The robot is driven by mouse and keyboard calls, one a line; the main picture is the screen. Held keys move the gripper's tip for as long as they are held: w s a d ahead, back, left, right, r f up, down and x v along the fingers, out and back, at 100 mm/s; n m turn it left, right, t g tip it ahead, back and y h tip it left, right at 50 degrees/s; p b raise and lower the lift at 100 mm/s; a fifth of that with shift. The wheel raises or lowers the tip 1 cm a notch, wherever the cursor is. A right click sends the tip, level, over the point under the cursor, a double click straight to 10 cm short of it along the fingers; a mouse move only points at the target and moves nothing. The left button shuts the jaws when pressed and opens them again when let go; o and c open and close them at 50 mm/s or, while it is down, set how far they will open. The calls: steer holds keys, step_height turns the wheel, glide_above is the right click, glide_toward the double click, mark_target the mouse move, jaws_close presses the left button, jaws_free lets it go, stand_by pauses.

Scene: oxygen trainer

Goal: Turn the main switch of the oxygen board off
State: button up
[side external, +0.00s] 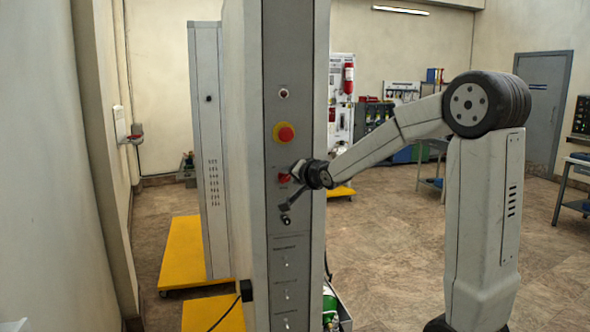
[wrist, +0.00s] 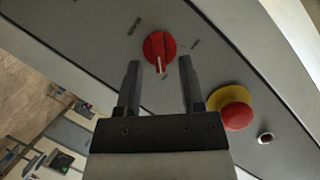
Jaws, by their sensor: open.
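The main switch is a red rotary knob (wrist: 159,47) with a white pointer mark, on the grey panel of the oxygen board (side external: 292,130). In the wrist view its white mark points toward my gripper, near one of the small labels.
A red emergency button on a yellow ring (side external: 286,133) sits above the knob; it also shows close to the right finger in the wrist view (wrist: 236,113). A small round indicator (side external: 284,93) is higher up. A black keyed part (side external: 286,220) is below.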

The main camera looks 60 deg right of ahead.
steer(key=shift+w+d+f, duration=0.15)
steer(key=shift+w+d, duration=0.1)
steer(key=shift+w, duration=0.2)
jaws_close()
steer(key=shift+n+g+h, duration=0.4)
steer(key=shift+n+g, duration=0.2)
steer(key=shift+n, duration=0.5)
stand_by(0.3)
jaws_free()
steer(key=shift+w, duration=0.1)
